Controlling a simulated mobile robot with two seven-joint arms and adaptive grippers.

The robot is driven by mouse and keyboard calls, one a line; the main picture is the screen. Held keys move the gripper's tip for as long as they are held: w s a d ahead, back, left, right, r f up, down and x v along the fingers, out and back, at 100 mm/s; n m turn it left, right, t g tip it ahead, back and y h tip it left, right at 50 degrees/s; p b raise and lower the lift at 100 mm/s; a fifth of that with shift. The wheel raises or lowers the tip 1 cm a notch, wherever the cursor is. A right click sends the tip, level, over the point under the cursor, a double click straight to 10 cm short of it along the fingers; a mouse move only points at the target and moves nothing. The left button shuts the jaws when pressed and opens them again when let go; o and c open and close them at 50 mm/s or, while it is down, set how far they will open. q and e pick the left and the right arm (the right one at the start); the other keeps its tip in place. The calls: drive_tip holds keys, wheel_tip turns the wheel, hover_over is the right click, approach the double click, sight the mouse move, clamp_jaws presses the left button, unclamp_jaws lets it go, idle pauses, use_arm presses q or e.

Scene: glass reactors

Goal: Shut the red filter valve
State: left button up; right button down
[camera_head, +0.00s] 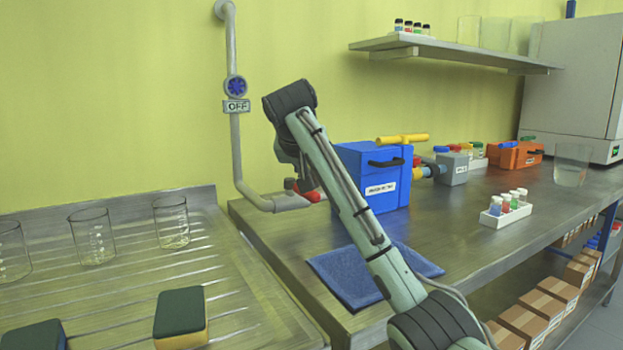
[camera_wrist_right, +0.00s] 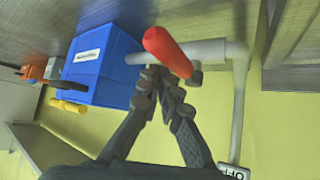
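The red filter valve handle (camera_wrist_right: 168,48) shows in the right wrist view as a red bar lying slantwise over a grey pipe (camera_wrist_right: 210,52). In the head view only a bit of the red handle (camera_head: 312,195) shows behind my right arm, at the pipe's low end. My right gripper (camera_wrist_right: 163,80) has its fingertips drawn together right at the handle. The tips overlap the handle's lower end in the picture; I cannot tell whether they touch it. No held object shows between them. My left gripper is in neither view.
A blue box (camera_head: 375,172) stands just right of the pipe, with a yellow valve handle (camera_head: 402,139) above it. A blue mat (camera_head: 345,278) lies on the bench in front. Glass beakers (camera_head: 171,222) and sponges (camera_head: 181,312) stand left. A blue wheel valve (camera_head: 235,87) sits above an OFF sign.

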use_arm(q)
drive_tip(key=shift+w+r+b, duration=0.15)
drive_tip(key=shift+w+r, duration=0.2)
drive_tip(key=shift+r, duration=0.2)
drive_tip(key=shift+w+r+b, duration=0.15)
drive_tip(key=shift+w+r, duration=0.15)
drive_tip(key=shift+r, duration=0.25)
use_arm(e)
drive_tip(key=s+a+r, duration=0.1)
drive_tip(key=a+r, duration=0.2)
drive_tip(key=r, duration=0.5)
drive_tip(key=shift+s+a+r, duration=0.25)
drive_tip(key=shift+s+a, duration=0.05)
drive_tip(key=shift+s, duration=0.05)
